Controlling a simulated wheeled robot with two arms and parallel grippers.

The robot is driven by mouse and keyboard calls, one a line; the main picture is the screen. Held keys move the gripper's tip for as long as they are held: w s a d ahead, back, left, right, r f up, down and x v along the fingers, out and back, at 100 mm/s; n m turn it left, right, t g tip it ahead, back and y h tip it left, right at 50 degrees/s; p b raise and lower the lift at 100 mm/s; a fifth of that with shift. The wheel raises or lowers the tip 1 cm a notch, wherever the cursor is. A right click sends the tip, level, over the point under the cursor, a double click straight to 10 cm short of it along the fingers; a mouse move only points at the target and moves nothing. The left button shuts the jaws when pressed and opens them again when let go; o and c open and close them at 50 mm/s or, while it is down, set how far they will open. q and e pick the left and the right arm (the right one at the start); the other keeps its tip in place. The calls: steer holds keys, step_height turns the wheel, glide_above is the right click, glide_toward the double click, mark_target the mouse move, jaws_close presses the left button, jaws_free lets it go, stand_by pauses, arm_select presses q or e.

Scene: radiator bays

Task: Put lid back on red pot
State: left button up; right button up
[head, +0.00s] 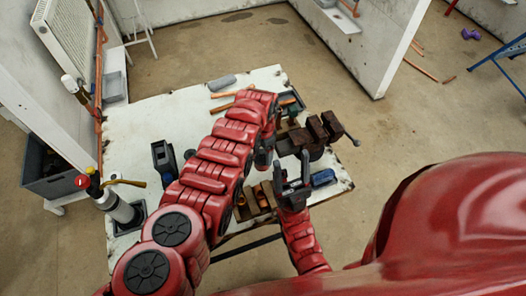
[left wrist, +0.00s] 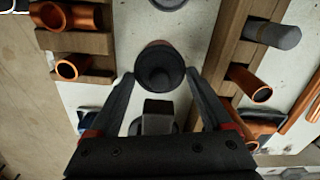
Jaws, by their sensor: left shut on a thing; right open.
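My left gripper shows in the left wrist view (left wrist: 160,88), its two fingers shut on a dark round piece (left wrist: 160,70) with a smaller dark disc at its middle. It looks like the lid. A thin reddish edge shows at its far side, but I cannot tell whether this is the red pot. In the head view my left arm mostly hides this gripper and what it holds. I cannot make out the red pot there. My right gripper (head: 292,170) is open and empty above the near right part of the bench.
Wooden racks (left wrist: 80,42) with copper fittings (left wrist: 78,67) flank the left gripper. A vise (head: 312,135) stands right of it on the white bench (head: 145,115). A torch bottle (head: 117,205) and a black holder (head: 163,158) are at left. A blue item (head: 323,178) lies near right.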

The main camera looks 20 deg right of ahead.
stand_by(0.4)
arm_select(q)
steer(key=o, duration=1.1)
steer(key=shift+r, duration=0.1)
steer(key=shift+r+p, duration=3.4)
steer(key=shift+r, duration=0.05)
steer(key=shift+f, duration=0.1)
jaws_close()
